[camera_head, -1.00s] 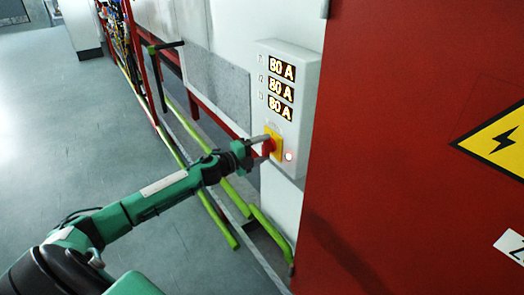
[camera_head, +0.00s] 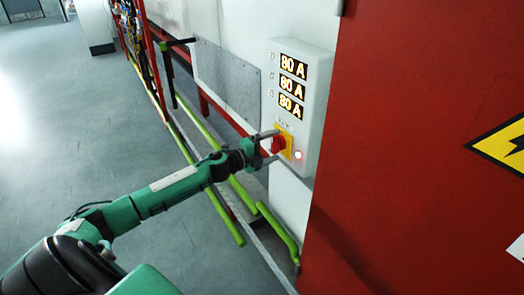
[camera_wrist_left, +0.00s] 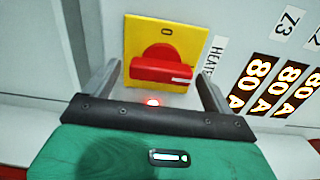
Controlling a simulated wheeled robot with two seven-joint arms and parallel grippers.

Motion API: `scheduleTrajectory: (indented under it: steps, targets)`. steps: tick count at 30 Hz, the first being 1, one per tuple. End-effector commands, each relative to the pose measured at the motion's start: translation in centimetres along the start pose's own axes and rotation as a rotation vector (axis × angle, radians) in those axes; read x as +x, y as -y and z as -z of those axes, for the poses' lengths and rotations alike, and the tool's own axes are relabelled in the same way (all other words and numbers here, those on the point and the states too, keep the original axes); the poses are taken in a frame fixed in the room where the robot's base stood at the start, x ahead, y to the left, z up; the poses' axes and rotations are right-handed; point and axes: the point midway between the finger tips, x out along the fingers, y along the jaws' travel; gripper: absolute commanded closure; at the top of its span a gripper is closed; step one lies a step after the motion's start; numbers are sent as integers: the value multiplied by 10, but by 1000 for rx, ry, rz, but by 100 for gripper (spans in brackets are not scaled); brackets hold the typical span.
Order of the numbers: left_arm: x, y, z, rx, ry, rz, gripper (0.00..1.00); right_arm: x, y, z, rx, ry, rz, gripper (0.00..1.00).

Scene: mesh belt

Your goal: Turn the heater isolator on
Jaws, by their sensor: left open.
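The heater isolator is a red rotary knob (camera_head: 279,144) on a yellow plate (camera_head: 288,138), low on a light grey wall box (camera_head: 313,120). In the left wrist view the knob (camera_wrist_left: 160,66) has its bar lying crosswise, and a "0" shows on the yellow plate (camera_wrist_left: 190,33) above it. My left gripper (camera_head: 272,147) is open at the knob. In the left wrist view its fingers (camera_wrist_left: 158,72) stand on either side of the knob with gaps; I see no contact. My right gripper is not in view.
A small red light (camera_head: 298,155) glows beside the plate. Three displays (camera_head: 292,86) on the box read 80 A. A red cabinet (camera_head: 400,150) with a yellow warning sign (camera_head: 505,144) stands close on the right. Green pipes (camera_head: 277,228) run below. The floor (camera_head: 70,120) at left is clear.

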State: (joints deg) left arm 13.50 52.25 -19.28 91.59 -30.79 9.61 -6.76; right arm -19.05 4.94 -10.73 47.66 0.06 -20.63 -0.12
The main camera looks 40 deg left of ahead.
Motion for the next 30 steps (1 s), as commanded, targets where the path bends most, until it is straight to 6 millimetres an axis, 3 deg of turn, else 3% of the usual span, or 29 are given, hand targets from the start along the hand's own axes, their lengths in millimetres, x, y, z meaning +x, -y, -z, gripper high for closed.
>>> scheduleTrajectory:
  steps: [7,18,30]
  targets:
    - [-22,-3,0,0,0,-2,13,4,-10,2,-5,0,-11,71]
    - [-66,-3,0,-1,1,-3,13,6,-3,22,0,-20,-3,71]
    - [-108,-3,1,0,-1,-3,13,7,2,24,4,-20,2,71]
